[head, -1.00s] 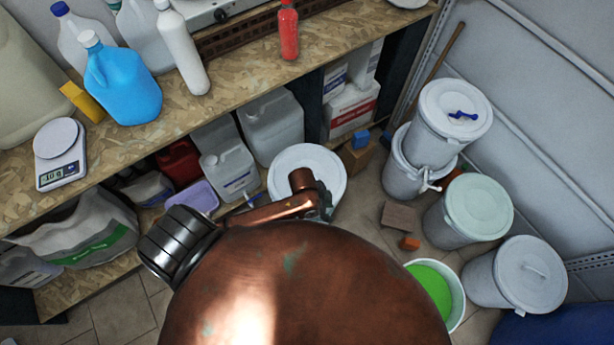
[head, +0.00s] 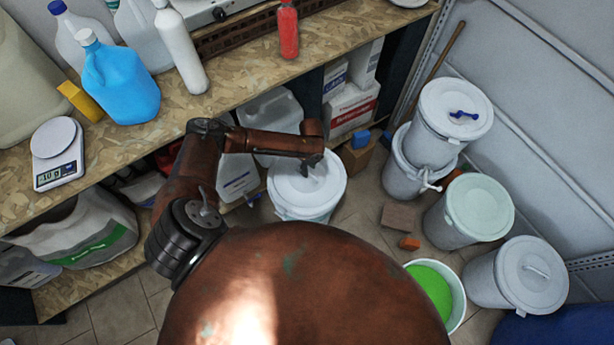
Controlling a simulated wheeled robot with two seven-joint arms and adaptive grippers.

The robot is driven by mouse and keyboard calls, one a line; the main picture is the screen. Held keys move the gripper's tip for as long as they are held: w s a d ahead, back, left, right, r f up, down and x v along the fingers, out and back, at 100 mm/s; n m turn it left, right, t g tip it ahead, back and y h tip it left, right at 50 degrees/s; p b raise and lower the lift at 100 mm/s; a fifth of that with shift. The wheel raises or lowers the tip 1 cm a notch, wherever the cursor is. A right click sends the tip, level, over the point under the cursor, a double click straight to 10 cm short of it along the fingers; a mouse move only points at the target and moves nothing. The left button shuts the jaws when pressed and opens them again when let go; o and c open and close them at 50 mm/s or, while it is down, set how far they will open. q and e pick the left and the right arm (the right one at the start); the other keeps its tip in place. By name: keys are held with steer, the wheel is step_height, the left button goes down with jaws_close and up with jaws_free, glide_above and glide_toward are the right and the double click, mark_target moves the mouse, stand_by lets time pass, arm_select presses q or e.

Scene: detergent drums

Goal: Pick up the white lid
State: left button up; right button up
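A round white lid (head: 290,187) sits on a white drum (head: 303,217) on the floor, right of the bench's lower shelf. My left gripper (head: 313,163) hangs over the back right part of this lid, pointing down. Its fingers are small and dark here, and I cannot tell whether they are open or shut, or touch the lid. The lid's handle is not clear behind the gripper. My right gripper is not in view.
Drums with a white lid (head: 440,100), a pale green lid (head: 479,207) and a grey-white lid (head: 528,285) stand at the right. A bucket of green stuff (head: 432,290), a wooden block (head: 398,216) and an orange block (head: 409,244) are nearby. The bench (head: 250,75) overhangs at the left.

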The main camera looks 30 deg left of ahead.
arm_select(q)
steer(key=f, duration=0.3)
steer(key=f+b, duration=0.1)
steer(key=f, duration=0.1)
steer(key=shift+a, duration=0.35)
steer(key=shift+c, duration=0.2)
jaws_close()
